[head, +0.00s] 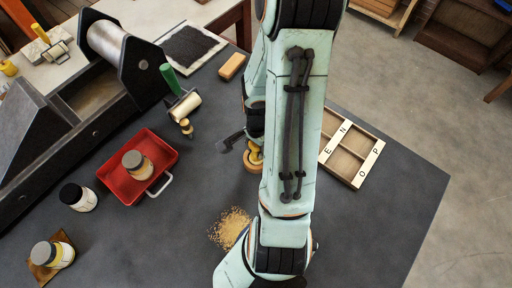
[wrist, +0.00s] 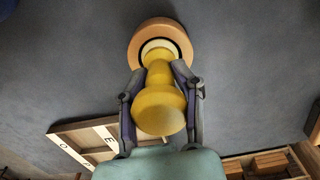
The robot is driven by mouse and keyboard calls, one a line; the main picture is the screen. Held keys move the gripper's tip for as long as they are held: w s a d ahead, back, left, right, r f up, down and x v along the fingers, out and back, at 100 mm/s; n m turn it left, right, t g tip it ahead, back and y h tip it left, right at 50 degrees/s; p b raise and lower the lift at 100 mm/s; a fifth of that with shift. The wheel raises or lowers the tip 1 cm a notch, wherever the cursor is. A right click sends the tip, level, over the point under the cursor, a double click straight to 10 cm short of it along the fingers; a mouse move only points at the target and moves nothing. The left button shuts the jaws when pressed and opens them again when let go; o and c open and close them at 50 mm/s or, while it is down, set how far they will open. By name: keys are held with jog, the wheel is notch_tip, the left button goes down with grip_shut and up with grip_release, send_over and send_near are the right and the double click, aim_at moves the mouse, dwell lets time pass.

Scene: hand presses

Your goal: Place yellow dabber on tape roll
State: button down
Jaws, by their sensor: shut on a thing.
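The yellow dabber (wrist: 160,108) is between the two fingers of my gripper (wrist: 160,74), which is shut on it. In the wrist view its narrower far end overlaps the middle of the tape roll (wrist: 138,42), an orange-tan ring with a pale inner band. I cannot tell whether the dabber touches the roll or is just above it. In the head view the dabber (head: 256,153) shows as a small yellow piece beside my arm, with the tape roll (head: 250,166) directly below it in the picture. My arm hides part of both.
A wooden letter case (head: 350,150) lies right of my arm. A red tray (head: 117,178) with a jar, a green-handled roller (head: 183,105), a small brass piece (head: 187,127) and a crumb pile (head: 230,228) lie to the left. The grey tabletop (head: 400,215) is clear at right.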

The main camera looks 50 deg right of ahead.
jog(key=shift+f, duration=0.15)
jog(key=c, duration=0.7)
grip_release()
jog(key=shift+f, duration=0.1)
notch_tip(320, 180, up, 12)
jog(key=shift+r, duration=0.2)
jog(key=s+a+r+n, duration=0.1)
jog(key=a+r+n, duration=0.1)
jog(key=a+n, duration=0.4)
jog(key=s+a+r+n, duration=0.2)
jog(key=a+r+n, duration=0.1)
jog(key=a+n, duration=0.3)
jog(key=s+a+r+n, duration=0.2)
jog(key=a+n, duration=0.5)
jog(key=shift+s+r+y, duration=0.2)
jog(key=shift+y, duration=0.2)
